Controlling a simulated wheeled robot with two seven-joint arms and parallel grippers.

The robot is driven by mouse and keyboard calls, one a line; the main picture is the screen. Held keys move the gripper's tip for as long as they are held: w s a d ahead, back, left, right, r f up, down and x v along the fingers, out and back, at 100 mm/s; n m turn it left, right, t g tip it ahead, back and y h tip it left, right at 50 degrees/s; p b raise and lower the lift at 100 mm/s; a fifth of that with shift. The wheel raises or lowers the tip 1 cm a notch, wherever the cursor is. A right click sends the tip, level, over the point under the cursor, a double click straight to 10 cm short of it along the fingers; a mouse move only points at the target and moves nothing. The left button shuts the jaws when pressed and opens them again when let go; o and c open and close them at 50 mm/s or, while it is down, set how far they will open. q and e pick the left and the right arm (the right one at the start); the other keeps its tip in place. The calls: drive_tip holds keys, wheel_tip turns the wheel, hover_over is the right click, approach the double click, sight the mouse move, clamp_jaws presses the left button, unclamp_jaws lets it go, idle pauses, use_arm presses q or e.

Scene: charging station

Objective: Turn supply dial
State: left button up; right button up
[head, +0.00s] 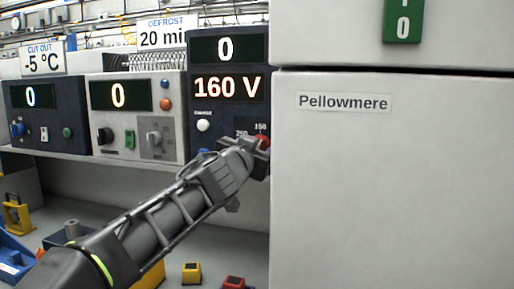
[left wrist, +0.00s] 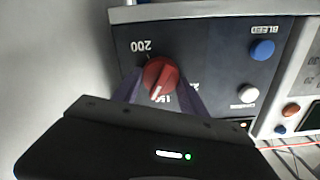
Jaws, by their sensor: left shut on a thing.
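The supply dial (left wrist: 160,78) is a red knob with a pale pointer line, on a dark panel with numbers such as 200 around it. In the head view the dial (head: 263,142) is mostly hidden behind my left gripper (head: 256,152). The supply unit (head: 200,50) shows 0 on its upper display and 160 V on its lower one. In the left wrist view my left gripper (left wrist: 158,88) has one finger on each side of the dial and is shut on it. My right gripper is not in view.
A white cabinet (head: 390,180) labelled Pellowmere stands close at the right of the dial. A white button (head: 203,125) and a blue BLEED button (left wrist: 262,50) are on the same panel. Grey and dark units (head: 135,90) stand left. Small coloured blocks (head: 191,273) lie below.

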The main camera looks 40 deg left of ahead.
use_arm(q)
drive_tip(key=c, duration=0.5)
drive_tip(key=shift+f+m, duration=0.1)
drive_tip(key=shift+m, duration=0.2)
drive_tip(key=shift+d+m+b, duration=0.1)
drive_tip(key=shift+m+b, duration=0.4)
drive_tip(key=shift+m, duration=2.1)
drive_tip(key=o, duration=1.4)
